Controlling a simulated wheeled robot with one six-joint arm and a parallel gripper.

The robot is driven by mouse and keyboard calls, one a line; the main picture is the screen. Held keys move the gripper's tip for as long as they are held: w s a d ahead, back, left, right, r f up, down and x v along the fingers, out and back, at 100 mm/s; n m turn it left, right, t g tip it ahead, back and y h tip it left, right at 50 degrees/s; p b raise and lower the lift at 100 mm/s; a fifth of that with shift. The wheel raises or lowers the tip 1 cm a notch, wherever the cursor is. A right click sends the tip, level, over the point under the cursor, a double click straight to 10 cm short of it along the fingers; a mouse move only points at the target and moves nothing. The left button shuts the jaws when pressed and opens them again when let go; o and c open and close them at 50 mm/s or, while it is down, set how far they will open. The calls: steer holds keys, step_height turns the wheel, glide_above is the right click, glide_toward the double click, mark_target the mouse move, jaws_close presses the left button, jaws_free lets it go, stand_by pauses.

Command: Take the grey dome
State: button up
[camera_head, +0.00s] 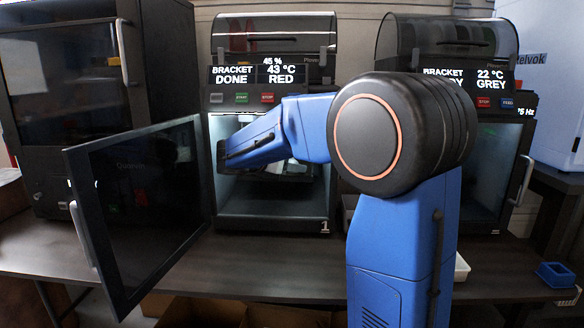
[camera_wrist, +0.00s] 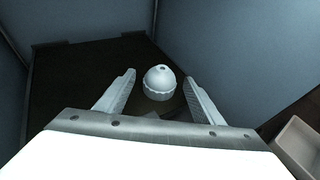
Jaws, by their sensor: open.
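A grey dome (camera_wrist: 160,82) with a scalloped lower edge and a small hole at its top stands upright on a dark plate (camera_wrist: 75,85) in the wrist view. My gripper (camera_wrist: 160,88) is open, with one finger to the left of the dome and one to the right. Gaps show between the dome and both fingers. In the head view my arm reaches into the open printer (camera_head: 272,205) marked 1, whose display (camera_head: 268,74) reads "BRACKET DONE" and "43 °C RED". The dome and fingertips are hidden in the head view.
The printer's glass door (camera_head: 140,210) stands swung open to the left. A second printer (camera_head: 490,150) marked GREY is at the right, partly behind my arm. A blue box (camera_head: 556,274) lies at the bench's right end. A pale tray (camera_wrist: 301,145) shows low right in the wrist view.

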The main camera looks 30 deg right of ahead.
steer(key=c, duration=1.1)
steer(key=shift+r, duration=0.15)
